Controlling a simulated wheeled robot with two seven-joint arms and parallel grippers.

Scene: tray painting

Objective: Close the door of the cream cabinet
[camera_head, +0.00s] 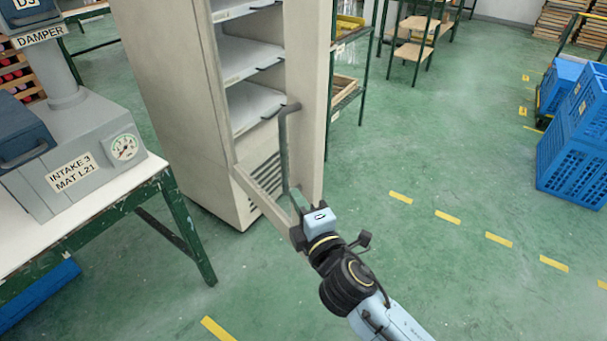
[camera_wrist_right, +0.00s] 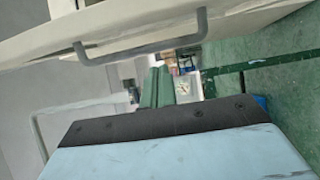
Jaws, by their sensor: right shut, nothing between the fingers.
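The cream cabinet (camera_head: 170,90) stands at the upper middle of the head view. Its door (camera_head: 312,110) is open, swung out at the right side of the shelf opening. A long grey bar handle (camera_head: 284,150) is on the door; the handle also shows in the right wrist view (camera_wrist_right: 140,47), across the pale door panel (camera_wrist_right: 110,20). My right gripper (camera_head: 298,203) is shut and empty, close to the lower end of the handle. In the right wrist view its fingers (camera_wrist_right: 157,88) appear apart from the handle; contact with the door cannot be told. My left gripper is not in view.
A white-topped bench (camera_head: 100,205) with green legs and a grey machine (camera_head: 75,170) stand at the left. Blue crates (camera_head: 575,140) stand at the far right. Green shelving (camera_head: 362,70) is behind the door.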

